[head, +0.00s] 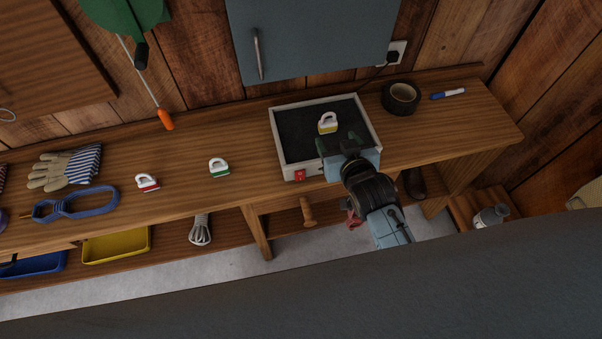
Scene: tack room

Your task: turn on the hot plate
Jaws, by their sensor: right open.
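The hot plate (297,146) is a light-framed box with a dark top on the right half of the wooden bench. A red switch (299,175) shows on its front face near the left corner; I cannot tell its position. A white and yellow padlock-shaped object (327,123) rests on the dark top. My right gripper (339,146) is open and empty. It is over the front part of the hot plate, to the right of the switch and just in front of the yellow object. It hides part of the plate's front edge. My left gripper is not in view.
Black tape (400,97) and a blue marker (448,94) lie right of the plate. Similar green (219,168) and red (147,183) objects, a blue strap (75,204) and gloves (66,168) lie left. A grey cabinet (310,40) hangs above. The bench between the green object and plate is clear.

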